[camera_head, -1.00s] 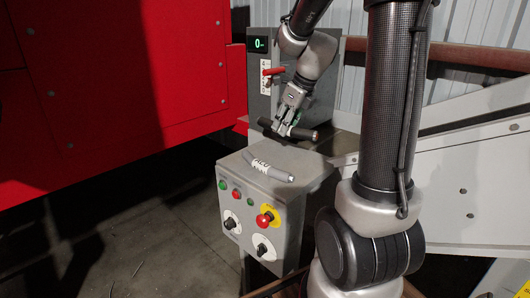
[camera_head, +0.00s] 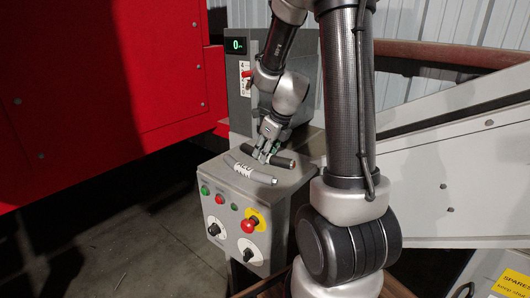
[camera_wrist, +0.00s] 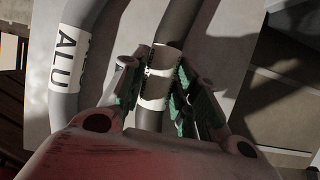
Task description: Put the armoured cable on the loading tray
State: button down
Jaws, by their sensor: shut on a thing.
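My gripper (camera_head: 264,155) is shut on a short dark cable piece (camera_head: 284,162), low over the grey top of the control box (camera_head: 218,161). I cannot tell whether the piece touches that top. In the wrist view, my gripper's green-padded fingers (camera_wrist: 161,92) close around this dark cable (camera_wrist: 178,22), which has a pale band between them. A grey, slightly bent cable (camera_head: 262,178) with a white label lies on the box top, in front of the held piece. In the wrist view, the label of this grey cable (camera_wrist: 67,102) reads "ALU". I cannot clearly pick out a separate loading tray.
The box front carries buttons, knobs and a red emergency stop (camera_head: 248,225). A grey panel with a display (camera_head: 236,46) reading 0 and a red lever (camera_head: 247,80) stands behind. A large red machine (camera_head: 100,90) is at left, sloping grey panels (camera_head: 455,165) at right.

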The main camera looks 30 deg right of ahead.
jog(key=c, duration=1.1)
grip_release()
jog(key=shift+f, duration=0.1)
jog(key=v, duration=1.2)
jog(key=s+a+r+n, duration=0.1)
jog(key=s+a+n, duration=0.1)
jog(key=s+n, duration=0.4)
jog(key=s+a+r+n+h, duration=0.1)
jog(key=s+n, duration=0.5)
jog(key=n, duration=0.9)
jog(key=s+a+r+n, duration=0.2)
jog(key=s+n, duration=0.4)
jog(key=n, duration=0.5)
jog(key=shift+s+a+h, duration=0.15)
jog(key=shift+s+a, duration=0.05)
jog(key=shift+a, duration=0.25)
jog(key=shift+s+a+h, duration=0.15)
jog(key=shift+a, duration=0.3)
